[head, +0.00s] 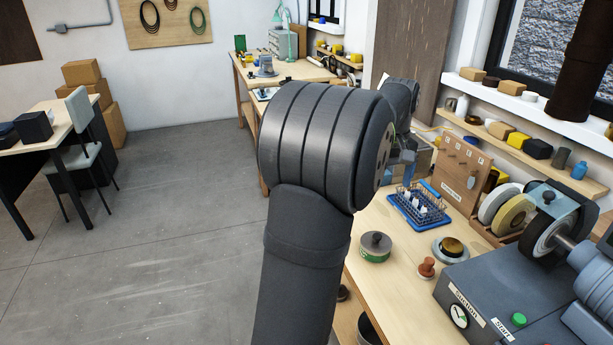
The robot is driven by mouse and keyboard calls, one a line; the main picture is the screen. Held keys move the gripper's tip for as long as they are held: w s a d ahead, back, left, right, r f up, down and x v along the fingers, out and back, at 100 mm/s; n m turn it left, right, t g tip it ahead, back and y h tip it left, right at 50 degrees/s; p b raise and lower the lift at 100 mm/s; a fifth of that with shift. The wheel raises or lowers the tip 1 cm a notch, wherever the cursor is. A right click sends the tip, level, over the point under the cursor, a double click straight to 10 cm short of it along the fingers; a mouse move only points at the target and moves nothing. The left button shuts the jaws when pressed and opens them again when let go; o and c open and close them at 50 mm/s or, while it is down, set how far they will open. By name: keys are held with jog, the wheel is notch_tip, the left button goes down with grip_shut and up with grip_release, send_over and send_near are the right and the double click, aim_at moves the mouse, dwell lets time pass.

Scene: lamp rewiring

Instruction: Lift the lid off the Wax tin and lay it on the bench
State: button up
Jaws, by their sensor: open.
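A round green tin (375,256) stands on the bench (395,285), right of my arm. Its label is too small to read, but it is the likely Wax tin. A dark grey lid (374,241) with a round black knob sits on top of it. My gripper (408,165) is small and partly hidden behind my own arm, above the back part of the bench near the blue rack. It is open, and apart from the tin. I see nothing held in it, though its fingers are hard to make out.
A dish with a brown-gold piece (452,246) and a reddish-brown knobbed stamp (427,267) stand right of the tin. A blue wire rack (419,208) is behind. A grey grinder (510,295) fills the right. Some bare bench lies in front of the tin.

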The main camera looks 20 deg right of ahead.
jog(key=m, duration=1.4)
send_over(377, 236)
jog(key=f, duration=1.2)
jog(key=shift+w+d+f, duration=0.1)
jog(key=shift+w+d, duration=0.1)
jog(key=shift+w, duration=0.15)
jog(key=shift+s+a+f, duration=0.1)
jog(key=shift+s+f, duration=0.05)
jog(key=shift+f, duration=1.2)
jog(key=shift+s+f, duration=0.15)
jog(key=shift+f, duration=1.15)
jog(key=shift+c, duration=0.4)
jog(key=c, duration=0.9)
